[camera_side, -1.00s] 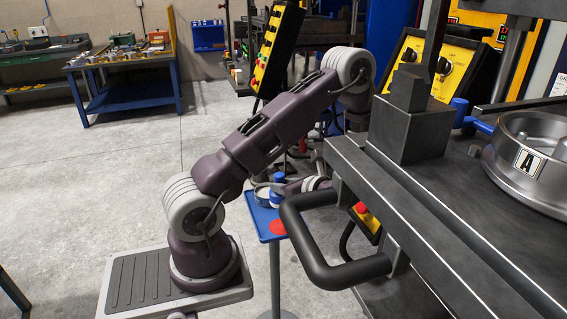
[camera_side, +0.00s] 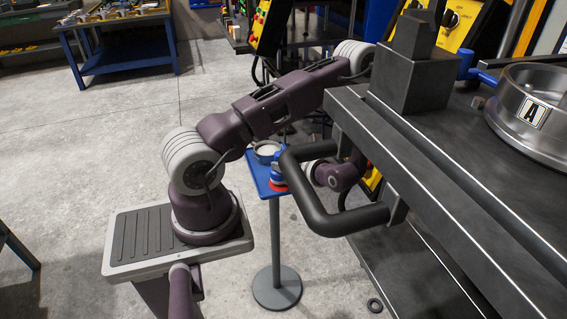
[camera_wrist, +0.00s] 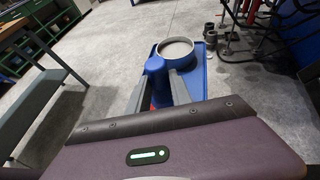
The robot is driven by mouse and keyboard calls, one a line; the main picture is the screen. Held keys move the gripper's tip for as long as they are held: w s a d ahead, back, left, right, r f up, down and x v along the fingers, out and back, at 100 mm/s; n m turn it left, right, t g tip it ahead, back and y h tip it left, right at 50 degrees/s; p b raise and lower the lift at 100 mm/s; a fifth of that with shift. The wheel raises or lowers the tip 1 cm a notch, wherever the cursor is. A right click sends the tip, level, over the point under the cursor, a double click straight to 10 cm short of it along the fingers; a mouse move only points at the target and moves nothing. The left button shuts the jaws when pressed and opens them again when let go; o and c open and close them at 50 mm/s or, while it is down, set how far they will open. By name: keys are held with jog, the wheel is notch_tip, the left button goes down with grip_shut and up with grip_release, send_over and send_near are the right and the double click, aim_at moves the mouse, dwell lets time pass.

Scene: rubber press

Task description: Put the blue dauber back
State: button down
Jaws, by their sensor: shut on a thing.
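The blue dauber (camera_wrist: 156,68) is between my gripper's fingers in the wrist view, its rounded blue top showing. My gripper (camera_wrist: 158,92) is shut on it. In the side view the blue dauber (camera_side: 277,171) is over the red round spot (camera_side: 277,187) on the small blue stand (camera_side: 256,166), covering part of it. The dauber looks upright and very low over the stand top; I cannot tell whether it touches. My fingers are mostly hidden behind the black handle in the side view.
A round blue-and-grey pot (camera_wrist: 176,48) stands on the stand behind the dauber. The thick black handle (camera_side: 318,222) of the press table is close in front of my wrist.

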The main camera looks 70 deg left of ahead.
jog(key=shift+f, duration=0.5)
dwell(0.4)
jog(key=c, duration=1.1)
grip_release()
jog(key=d+r, duration=0.1)
jog(key=r, duration=0.2)
jog(key=w+d+r, duration=0.1)
jog(key=d+r, duration=0.1)
jog(key=r, duration=0.1)
jog(key=d+r, duration=0.1)
jog(key=r, duration=0.2)
jog(key=shift+w+d+r, duration=0.15)
jog(key=shift+w+d, duration=0.05)
jog(key=s+d+r+n+t+h, duration=0.3)
jog(key=d+r+n+h, duration=0.1)
jog(key=d+r, duration=0.2)
jog(key=s+d+r+n+t+h, duration=0.3)
jog(key=d+r+n+h, duration=0.1)
jog(key=d+r, duration=0.3)
jog(key=s+d+r+n+t+h, duration=0.3)
jog(key=d+r+n, duration=0.3)
jog(key=d, duration=0.4)
jog(key=shift+s+d+r+t+h, duration=0.15)
jog(key=shift+d+r+t+h, duration=0.15)
jog(key=shift+r+h, duration=0.25)
